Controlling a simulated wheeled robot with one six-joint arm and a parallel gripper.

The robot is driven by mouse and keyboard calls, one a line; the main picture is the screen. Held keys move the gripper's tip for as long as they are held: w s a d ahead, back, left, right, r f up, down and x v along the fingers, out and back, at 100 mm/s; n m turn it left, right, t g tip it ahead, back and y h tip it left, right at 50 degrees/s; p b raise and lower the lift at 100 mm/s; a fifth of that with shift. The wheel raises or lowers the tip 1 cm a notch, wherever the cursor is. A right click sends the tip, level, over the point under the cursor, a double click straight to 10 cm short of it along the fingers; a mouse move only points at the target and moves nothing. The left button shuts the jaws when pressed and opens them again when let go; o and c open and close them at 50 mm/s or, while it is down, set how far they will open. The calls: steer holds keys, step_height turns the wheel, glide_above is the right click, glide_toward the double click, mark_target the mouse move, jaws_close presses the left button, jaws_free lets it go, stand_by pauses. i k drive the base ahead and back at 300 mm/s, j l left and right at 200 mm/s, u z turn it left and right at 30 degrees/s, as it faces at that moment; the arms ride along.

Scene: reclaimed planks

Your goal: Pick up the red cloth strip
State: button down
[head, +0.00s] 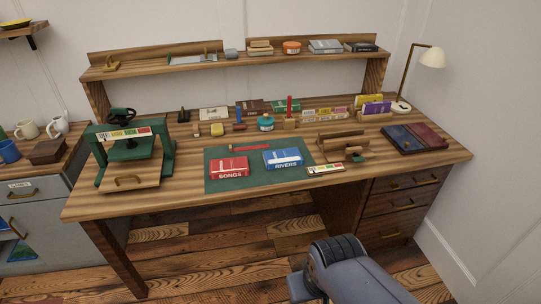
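A thin red strip (250,147), which looks like the red cloth strip, lies flat near the back of the green mat (215,160) on the wooden desk (400,167). A red block labelled SONGS (229,168) lies in front of it, and a blue block labelled RIVERS (283,158) lies to its right. Part of my arm shows at the bottom of the head view, in front of the desk and well apart from the strip. My gripper's fingers are not visible.
A green press (160,150) stands on the left of the desk. Small tools, bottles and colored cards crowd the back. A wooden rack (342,145) stands right of the mat, with a dark blue and maroon folder (415,138) beyond. A raised shelf (205,68) runs behind.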

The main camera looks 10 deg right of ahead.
mark_target(264, 147)
steer(key=i+j+u, duration=0.25)
steer(key=i, duration=0.6)
steer(key=i+l+u, duration=0.25)
steer(key=i, duration=0.55)
steer(key=j, duration=0.1)
